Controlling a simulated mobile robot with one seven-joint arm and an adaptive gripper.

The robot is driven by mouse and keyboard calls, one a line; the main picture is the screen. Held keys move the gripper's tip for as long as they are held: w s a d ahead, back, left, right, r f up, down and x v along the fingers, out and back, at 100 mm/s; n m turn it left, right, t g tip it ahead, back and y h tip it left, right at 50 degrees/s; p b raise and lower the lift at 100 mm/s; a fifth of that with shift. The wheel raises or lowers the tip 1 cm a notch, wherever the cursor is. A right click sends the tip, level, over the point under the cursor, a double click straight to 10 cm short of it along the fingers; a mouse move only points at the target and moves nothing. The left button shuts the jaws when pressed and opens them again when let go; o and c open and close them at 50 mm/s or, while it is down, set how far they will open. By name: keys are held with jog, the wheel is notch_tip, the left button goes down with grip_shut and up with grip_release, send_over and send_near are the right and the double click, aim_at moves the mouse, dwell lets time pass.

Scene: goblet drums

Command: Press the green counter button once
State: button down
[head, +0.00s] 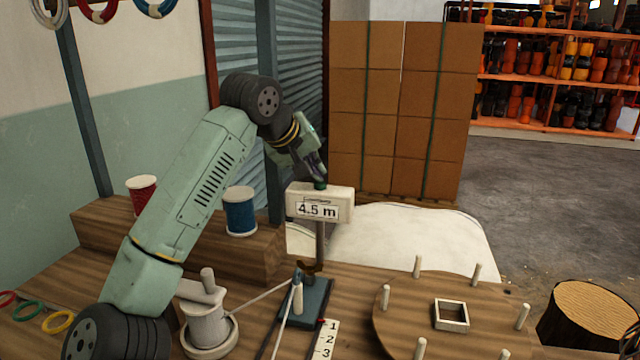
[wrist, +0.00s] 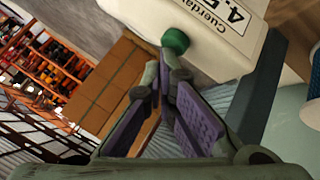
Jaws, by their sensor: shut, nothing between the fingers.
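The counter (head: 338,196) is a cream box on a post at the back of the wooden table, with a label reading 4.5 m. Its green button (head: 320,185) sits on the top face. My gripper (head: 319,175) is shut and empty, pointing down with its fingertips right over the button. In the wrist view, the green button (wrist: 175,41) shows just beyond the closed fingertips (wrist: 164,70), and the counter (wrist: 205,28) fills the top. I cannot tell whether the fingertips touch the button.
A blue spool (head: 240,212) and a red spool (head: 142,194) stand on a wooden step to the left. A round pegged board (head: 400,325) lies front right. Stacked cardboard boxes (head: 400,110) stand behind the counter.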

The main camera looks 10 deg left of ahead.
jog(key=shift+f, duration=0.3)
jog(key=shift+r, duration=0.1)
dwell(0.4)
jog(key=shift+r+p, duration=0.55)
jog(key=shift+r, duration=0.25)
notch_tip(320, 180, up, 5)
jog(key=p, duration=0.4)
jog(key=shift+r, duration=0.1)
dwell(0.5)
